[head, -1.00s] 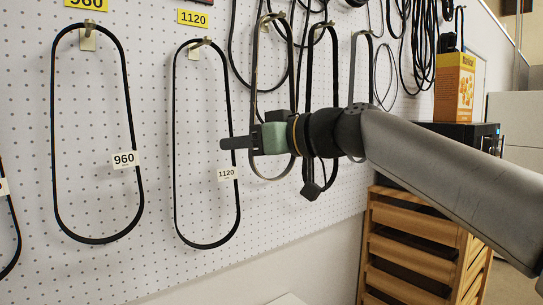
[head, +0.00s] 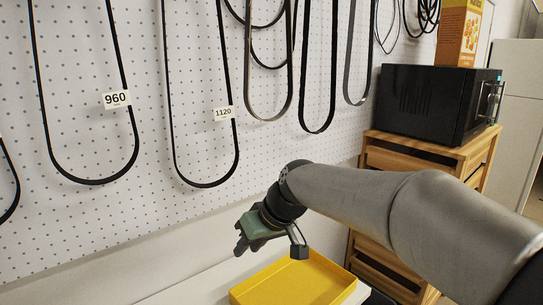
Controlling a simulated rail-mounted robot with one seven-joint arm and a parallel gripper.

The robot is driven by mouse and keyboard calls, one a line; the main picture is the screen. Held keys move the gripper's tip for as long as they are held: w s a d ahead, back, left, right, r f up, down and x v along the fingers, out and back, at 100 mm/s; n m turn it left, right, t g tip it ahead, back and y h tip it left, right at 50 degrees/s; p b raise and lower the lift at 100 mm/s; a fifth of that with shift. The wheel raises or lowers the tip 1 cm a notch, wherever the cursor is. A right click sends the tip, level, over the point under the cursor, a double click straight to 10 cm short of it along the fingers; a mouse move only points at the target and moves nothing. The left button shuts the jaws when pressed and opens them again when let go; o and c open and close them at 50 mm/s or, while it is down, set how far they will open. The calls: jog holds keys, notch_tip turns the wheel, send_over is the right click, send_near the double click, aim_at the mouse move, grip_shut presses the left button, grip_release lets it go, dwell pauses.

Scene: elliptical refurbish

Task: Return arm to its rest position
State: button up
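My arm reaches in from the lower right in the head view, and my gripper (head: 243,241) hangs at its end, pointing down and to the left. It is beside and above the left back corner of a yellow tray (head: 262,284). The fingers are small and dark here, and I cannot tell whether they are open or shut. No belt shows in the gripper. The belt tagged 960 (head: 133,128) and the belt tagged 1120 (head: 236,150) hang on the pegboard behind, apart from the gripper.
Several more belts (head: 319,131) and cables hang on the white pegboard (head: 200,205). The yellow tray sits on a white surface (head: 213,287) below my arm. A black microwave (head: 420,100) stands on a slatted wooden cabinet (head: 470,150) at the right, with an orange box (head: 460,32) on top.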

jog(key=s+d+f+m+g+h, duration=0.1)
jog(key=s+d+f+m, duration=0.1)
jog(key=s+d+f, duration=0.2)
jog(key=s+d+f+m+g+h+p, duration=0.1)
jog(key=s+d+f, duration=0.3)
jog(key=s+d, duration=0.4)
jog(key=s+d+f+m+h+p, duration=0.1)
jog(key=s+d+f+m+h, duration=0.2)
jog(key=s+d, duration=0.3)
jog(key=s+f, duration=0.1)
jog(key=s, duration=0.3)
jog(key=shift+s+d+m+g, duration=0.2)
jog(key=shift+s+m+g, duration=0.2)
jog(key=shift+f, duration=0.1)
dwell(2.0)
